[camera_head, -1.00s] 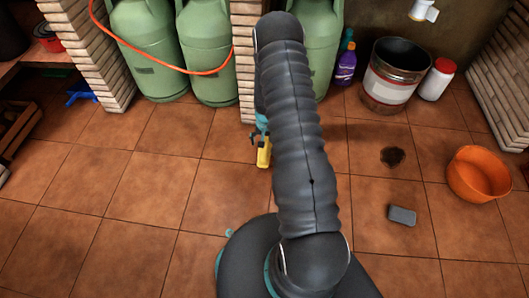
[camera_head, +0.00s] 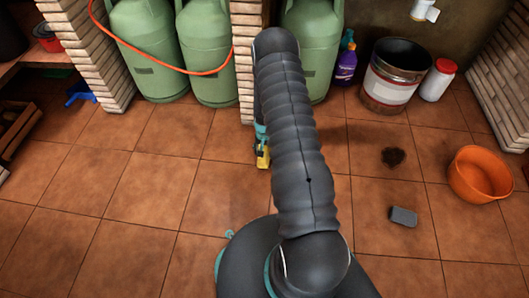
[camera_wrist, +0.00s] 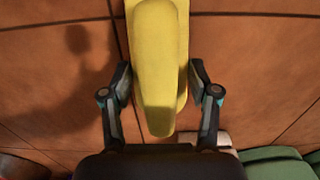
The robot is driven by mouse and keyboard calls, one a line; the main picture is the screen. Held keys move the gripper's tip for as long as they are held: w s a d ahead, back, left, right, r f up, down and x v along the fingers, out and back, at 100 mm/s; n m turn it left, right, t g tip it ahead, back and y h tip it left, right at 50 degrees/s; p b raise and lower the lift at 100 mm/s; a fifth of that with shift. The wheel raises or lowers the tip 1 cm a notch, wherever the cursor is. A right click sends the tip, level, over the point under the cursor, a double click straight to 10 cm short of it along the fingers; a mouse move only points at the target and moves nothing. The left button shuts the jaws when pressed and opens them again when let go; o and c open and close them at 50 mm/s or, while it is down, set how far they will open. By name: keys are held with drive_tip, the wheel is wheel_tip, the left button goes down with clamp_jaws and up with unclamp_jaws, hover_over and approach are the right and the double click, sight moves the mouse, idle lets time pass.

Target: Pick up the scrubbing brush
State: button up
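The yellow thing, which I take for the scrubbing brush (camera_head: 262,161), is on the tiled floor just left of my arm, near the foot of the brick pillar. It is partly hidden by my gripper (camera_head: 261,147). In the wrist view the long yellow brush (camera_wrist: 156,75) runs from the top edge down between the two fingers of my gripper (camera_wrist: 160,70). The fingers are apart, one on each side of it, with the tips close to its sides. I see no clear grip on it.
Green gas cylinders (camera_head: 147,50) with an orange hose stand behind, beside the brick pillar (camera_head: 246,60). A purple bottle (camera_head: 346,66), a metal bucket (camera_head: 392,82) and a white jar (camera_head: 437,82) stand at the back right. An orange basin (camera_head: 480,177) and grey block (camera_head: 403,216) lie on the right.

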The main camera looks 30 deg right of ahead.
drive_tip(key=c, duration=0.4)
drive_tip(key=shift+c, duration=0.2)
drive_tip(key=shift+r, duration=0.15)
drive_tip(key=shift+r, duration=0.3)
wheel_tip(320, 180, up, 4)
drive_tip(key=shift+d+f+p, duration=0.1)
drive_tip(key=shift+d+p, duration=0.05)
drive_tip(key=shift+p, duration=0.3)
drive_tip(key=s+d+r, duration=0.5)
drive_tip(key=d+r, duration=0.1)
drive_tip(key=d, duration=0.4)
drive_tip(key=shift+s+r+p, duration=0.15)
drive_tip(key=shift+s+p, duration=0.15)
drive_tip(key=shift+p, duration=0.15)
